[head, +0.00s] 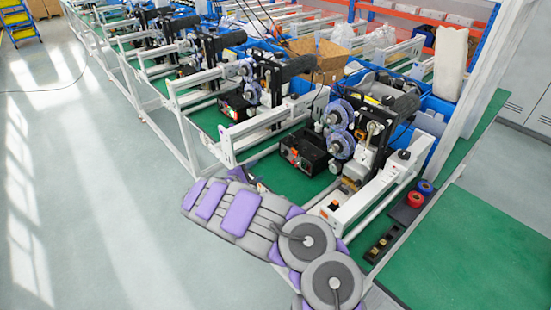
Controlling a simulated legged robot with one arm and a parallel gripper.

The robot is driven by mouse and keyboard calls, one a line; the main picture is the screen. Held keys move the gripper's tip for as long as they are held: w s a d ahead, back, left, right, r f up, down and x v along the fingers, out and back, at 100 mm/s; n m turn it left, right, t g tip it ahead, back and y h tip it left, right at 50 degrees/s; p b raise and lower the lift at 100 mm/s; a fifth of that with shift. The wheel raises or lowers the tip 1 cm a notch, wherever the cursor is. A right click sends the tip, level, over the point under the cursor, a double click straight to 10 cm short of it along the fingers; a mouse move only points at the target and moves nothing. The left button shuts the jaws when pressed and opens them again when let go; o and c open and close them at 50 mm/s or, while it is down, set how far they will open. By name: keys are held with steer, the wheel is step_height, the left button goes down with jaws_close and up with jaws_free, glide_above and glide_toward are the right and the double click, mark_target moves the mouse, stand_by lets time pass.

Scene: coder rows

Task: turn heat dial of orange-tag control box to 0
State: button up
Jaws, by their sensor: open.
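A long white control box (375,193) lies at the right of the nearest machine, with a small orange tag (333,207) on its near end. A black knob (404,155) shows at its far end; I cannot tell its setting or whether it is the heat dial. A black box (305,152) with a small orange-red mark stands left of it on the green bench. My grey and purple arm rises from the bottom and bends left. My gripper (254,182) is open and partly hidden behind the arm, left of the white box and apart from it.
Similar coder machines stand in a row towards the back left, with white rails (225,125) at their front. Red and blue rolls (420,193) lie right of the white box. A cardboard box (318,60) stands behind. The grey floor (75,200) on the left is clear.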

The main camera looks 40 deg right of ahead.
mark_target(283, 155)
steer(key=b+x, duration=0.3)
steer(key=x, duration=1.2)
steer(key=shift+w+d+f+b, duration=0.1)
steer(key=shift+d+f+b, duration=0.05)
steer(key=shift+d+b, duration=0.15)
steer(key=shift+w+d, duration=0.15)
steer(key=shift+d, duration=0.45)
jaws_close()
